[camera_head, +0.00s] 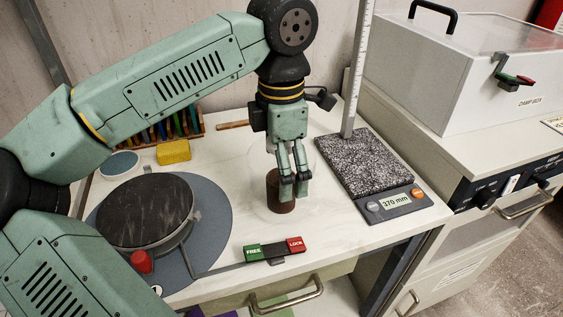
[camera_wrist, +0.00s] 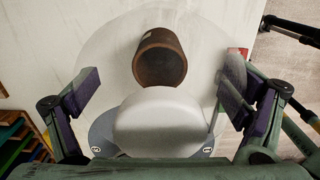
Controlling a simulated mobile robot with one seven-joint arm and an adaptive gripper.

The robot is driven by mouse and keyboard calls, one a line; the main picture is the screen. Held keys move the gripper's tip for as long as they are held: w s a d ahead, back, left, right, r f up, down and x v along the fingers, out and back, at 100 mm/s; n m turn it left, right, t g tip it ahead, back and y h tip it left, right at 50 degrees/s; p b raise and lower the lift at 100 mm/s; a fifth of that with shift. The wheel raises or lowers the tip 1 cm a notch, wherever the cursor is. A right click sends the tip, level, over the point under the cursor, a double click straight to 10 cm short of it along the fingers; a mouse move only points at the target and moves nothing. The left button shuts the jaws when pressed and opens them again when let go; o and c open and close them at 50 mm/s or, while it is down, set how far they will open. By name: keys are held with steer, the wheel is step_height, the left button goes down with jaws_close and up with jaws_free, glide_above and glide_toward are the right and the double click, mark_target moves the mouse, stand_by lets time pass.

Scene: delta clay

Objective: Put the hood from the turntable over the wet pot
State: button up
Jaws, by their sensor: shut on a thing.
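The clear hood (camera_head: 256,170) shows faintly in the head view around my fingers and the pot, and as a see-through round shape (camera_wrist: 108,58) in the wrist view. My gripper (camera_head: 294,186) is shut on the hood, with its purple-padded fingers on either side of it in the wrist view. The brown pot (camera_head: 276,195) stands upright on the white table behind my fingertips; its dark open mouth (camera_wrist: 160,68) shows through the hood. I cannot tell whether the hood's rim touches the table. The turntable (camera_head: 147,212) has a bare dark disc.
A FREE/LOCK lever (camera_head: 273,249) lies in front. A height gauge with a speckled block (camera_head: 366,160) stands right of the pot. A yellow block (camera_head: 173,151), a blue-topped dish (camera_head: 119,163) and a tool rack are behind. The damp box (camera_head: 455,70) is at far right.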

steer(key=shift+f, duration=0.45)
steer(key=o, duration=0.9)
steer(key=shift+r, duration=0.15)
